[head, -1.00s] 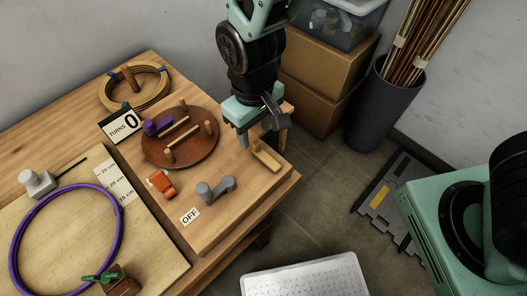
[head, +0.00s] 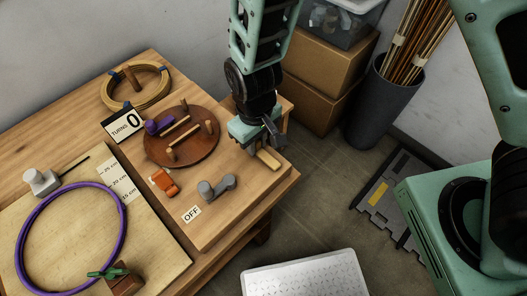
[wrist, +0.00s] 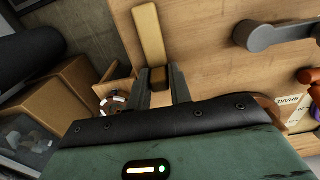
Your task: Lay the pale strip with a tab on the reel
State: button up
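The pale strip (head: 267,159) lies flat on the bench near its right corner. In the wrist view the strip (wrist: 149,35) points away from my gripper, with its brown tab (wrist: 158,78) at the near end. My gripper (wrist: 159,82) is low over the bench, one finger on each side of the tab. I cannot tell whether the fingers touch it. In the head view my gripper (head: 260,148) hides the tab. The reel (head: 182,152), a round dark-brown disc, lies to the left of my gripper. It carries upright pegs, a wooden bar and a purple piece.
A grey crank handle (head: 216,188), an orange piece (head: 164,182) and an OFF label (head: 191,214) sit in front of the reel. A turns counter (head: 124,124) and a cane coil (head: 136,88) stand behind left. A purple hoop (head: 69,238) lies on a board. The bench edge is close right.

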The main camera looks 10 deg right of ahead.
grip_shut()
jog(key=shift+r, duration=0.1)
